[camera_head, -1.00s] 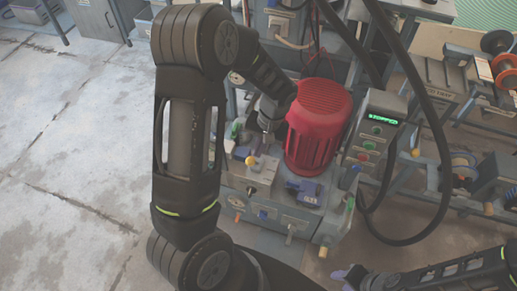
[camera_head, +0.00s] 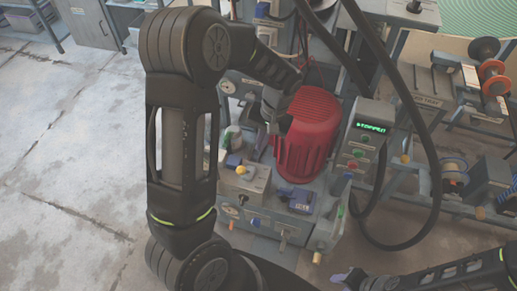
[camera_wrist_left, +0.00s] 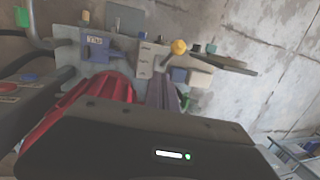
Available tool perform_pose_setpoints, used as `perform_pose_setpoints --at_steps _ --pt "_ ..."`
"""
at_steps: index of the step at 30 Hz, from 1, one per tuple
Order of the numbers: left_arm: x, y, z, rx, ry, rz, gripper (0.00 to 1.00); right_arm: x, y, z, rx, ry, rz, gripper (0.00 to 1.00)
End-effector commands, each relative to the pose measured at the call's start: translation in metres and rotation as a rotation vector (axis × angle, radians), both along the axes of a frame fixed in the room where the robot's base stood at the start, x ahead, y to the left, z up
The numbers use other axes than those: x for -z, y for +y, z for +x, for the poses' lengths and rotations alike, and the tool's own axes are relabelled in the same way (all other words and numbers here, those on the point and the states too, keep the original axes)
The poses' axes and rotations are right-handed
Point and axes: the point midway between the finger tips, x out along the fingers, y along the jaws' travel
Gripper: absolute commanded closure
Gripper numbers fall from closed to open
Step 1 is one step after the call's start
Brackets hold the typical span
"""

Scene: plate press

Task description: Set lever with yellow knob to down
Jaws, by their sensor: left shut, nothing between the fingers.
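The yellow knob (camera_head: 241,170) sits on the small grey box on top of the press, left of the red motor. It also shows in the left wrist view (camera_wrist_left: 179,46), just beyond my fingers. The lever's position is hard to read. My left gripper (camera_head: 268,136) points down beside the red motor's left side, behind the knob in the head view and apart from it. In the left wrist view its fingers (camera_wrist_left: 162,90) are together and empty. My right gripper (camera_head: 349,277) shows only partly at the bottom edge, far from the knob; its jaws are unclear.
The red motor (camera_head: 308,135) stands close to the right of my left gripper. A control box (camera_head: 366,135) with a green "STOPPED" display is right of it. Black hoses hang at the right. The floor at left is clear.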

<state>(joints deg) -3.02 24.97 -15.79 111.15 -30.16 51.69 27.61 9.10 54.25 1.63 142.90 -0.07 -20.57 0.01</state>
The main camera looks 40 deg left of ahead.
Motion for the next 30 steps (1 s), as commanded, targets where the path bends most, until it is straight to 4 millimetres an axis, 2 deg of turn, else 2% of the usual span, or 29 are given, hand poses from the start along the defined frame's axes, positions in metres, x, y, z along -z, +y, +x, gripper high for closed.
perform_pose_setpoints --at_steps 3,10,15,30 --pt "-0.027 -0.005 0.0 0.0 -0.005 -0.001 1.0 -0.001 0.0 -0.001 -0.002 0.001 0.0 0.64" --pt "-0.06 -0.012 -0.001 -0.001 -0.002 0.0 1.0 -0.001 0.0 0.0 -0.001 0.001 0.0 0.64" --pt "-0.066 -0.014 -0.001 -0.001 0.0 0.0 1.0 -0.001 0.0 -0.001 -0.001 0.001 0.0 0.64" --pt "-0.066 -0.013 -0.001 -0.001 0.0 0.0 1.0 -0.001 0.0 -0.001 -0.001 0.001 0.0 0.64"
